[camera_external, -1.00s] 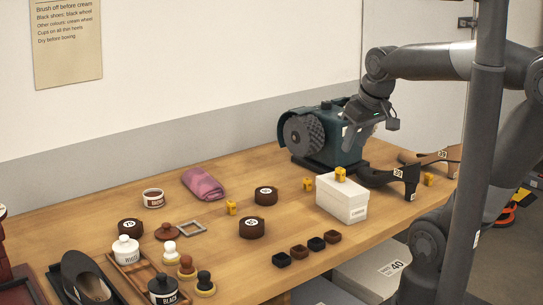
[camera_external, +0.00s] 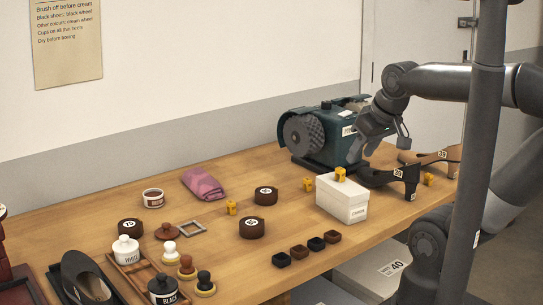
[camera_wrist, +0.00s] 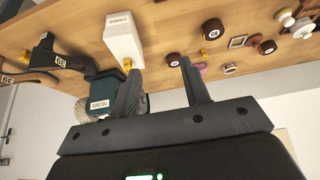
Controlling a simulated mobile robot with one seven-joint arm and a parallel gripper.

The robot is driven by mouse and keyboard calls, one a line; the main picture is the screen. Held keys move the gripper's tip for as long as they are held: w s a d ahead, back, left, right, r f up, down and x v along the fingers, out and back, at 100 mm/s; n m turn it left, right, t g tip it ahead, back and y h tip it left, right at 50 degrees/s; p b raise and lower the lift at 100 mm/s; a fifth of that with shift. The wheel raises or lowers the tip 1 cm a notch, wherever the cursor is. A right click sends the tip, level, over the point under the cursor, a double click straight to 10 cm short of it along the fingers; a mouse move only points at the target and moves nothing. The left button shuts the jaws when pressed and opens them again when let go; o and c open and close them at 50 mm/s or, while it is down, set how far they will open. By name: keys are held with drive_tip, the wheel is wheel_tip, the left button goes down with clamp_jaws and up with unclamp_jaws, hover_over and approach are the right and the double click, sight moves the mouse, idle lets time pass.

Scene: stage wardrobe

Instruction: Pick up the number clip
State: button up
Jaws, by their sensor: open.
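Several small yellow clips are in view, and I cannot tell which is meant by the number clip. One clip (camera_external: 340,174) sits on top of the white box (camera_external: 342,200). Another clip (camera_external: 308,184) is on the table just left of the box, one (camera_external: 231,208) stands further left, and one (camera_external: 429,179) is at the right by the shoes. My gripper (camera_external: 379,150) is open and empty, above the table behind and right of the box. In the wrist view my gripper (camera_wrist: 160,68) has its fingers apart, with the box (camera_wrist: 123,38) beyond them.
The green polishing machine (camera_external: 325,135) stands behind the box, close to my gripper. Heeled shoes (camera_external: 395,176) lie right of the box. Brown round tins (camera_external: 252,228), a pink cloth (camera_external: 203,184) and small dark cups (camera_external: 299,252) are spread to the left and front.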

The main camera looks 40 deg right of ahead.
drive_tip(key=w+d+t+h, duration=0.2)
drive_tip(key=w+d, duration=0.5)
drive_tip(key=d, duration=0.4)
drive_tip(key=w+d+f+t+h, duration=0.1)
drive_tip(key=w+d+t+h, duration=0.15)
drive_tip(key=w+d, duration=0.55)
drive_tip(key=w+d+t+h, duration=0.1)
drive_tip(key=w+d+t, duration=0.3)
drive_tip(key=d, duration=0.9)
drive_tip(key=m+t+y, duration=0.2)
drive_tip(key=t, duration=0.1)
approach(432, 177)
drive_tip(key=x, duration=1.1)
drive_tip(key=shift+w, duration=0.15)
drive_tip(key=shift+c, duration=0.5)
clamp_jaws()
